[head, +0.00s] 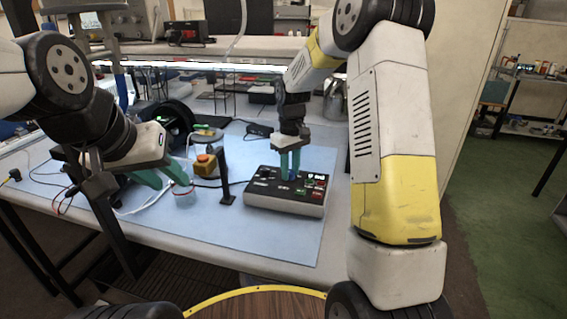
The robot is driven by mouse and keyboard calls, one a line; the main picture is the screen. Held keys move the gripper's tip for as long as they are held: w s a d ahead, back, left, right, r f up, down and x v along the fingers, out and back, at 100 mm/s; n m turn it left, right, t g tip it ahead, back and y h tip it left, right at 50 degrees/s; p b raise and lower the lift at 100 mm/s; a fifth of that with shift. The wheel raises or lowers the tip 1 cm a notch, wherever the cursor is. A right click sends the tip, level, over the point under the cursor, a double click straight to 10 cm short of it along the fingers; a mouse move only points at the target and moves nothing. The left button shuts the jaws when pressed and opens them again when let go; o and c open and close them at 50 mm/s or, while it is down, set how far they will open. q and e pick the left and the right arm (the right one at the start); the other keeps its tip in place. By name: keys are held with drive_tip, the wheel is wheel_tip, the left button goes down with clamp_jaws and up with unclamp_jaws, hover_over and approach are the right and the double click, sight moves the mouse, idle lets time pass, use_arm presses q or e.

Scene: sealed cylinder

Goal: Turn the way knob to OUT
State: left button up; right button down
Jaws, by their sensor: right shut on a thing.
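A grey control box (262,204) with a dark top panel, several coloured buttons and labels lies on the blue mat. My right gripper (290,176) points down onto the panel, with its green fingers shut on a small knob that they mostly hide. The knob's pointing direction and its OUT label cannot be read.
A metal kettle (336,100) is behind the control box. Cables lie at the left. The front of the blue mat (250,238) is clear.

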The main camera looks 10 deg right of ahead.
drive_tip(key=shift+n, duration=0.5)
drive_tip(key=c, duration=1.2)
unclamp_jaws()
drive_tip(key=shift+o, duration=0.2)
wheel_tip(320, 180, up, 7)
drive_tip(key=shift+r, duration=0.4)
